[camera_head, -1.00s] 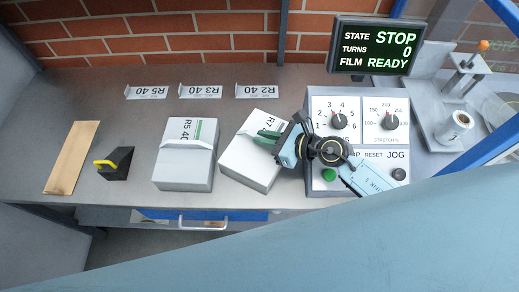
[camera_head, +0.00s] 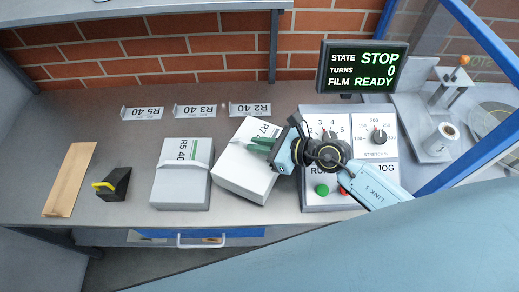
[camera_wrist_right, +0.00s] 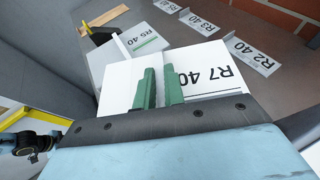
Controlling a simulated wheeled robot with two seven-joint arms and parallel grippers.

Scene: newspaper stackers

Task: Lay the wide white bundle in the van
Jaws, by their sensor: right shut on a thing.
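The white bundle labelled R7 40 (camera_head: 240,178) sits askew at the middle of the bench, and also shows in the wrist view (camera_wrist_right: 205,62). My left gripper is not in view. No van is in view.
A control box with dials (camera_head: 350,190) stands close right of the R7 bundle, under a screen reading STOP (camera_head: 363,67). A black block with a yellow handle (camera_head: 115,185) and a brown strip (camera_head: 70,180) lie left. Label slips (camera_head: 195,111) lie behind. A brick wall closes the back.

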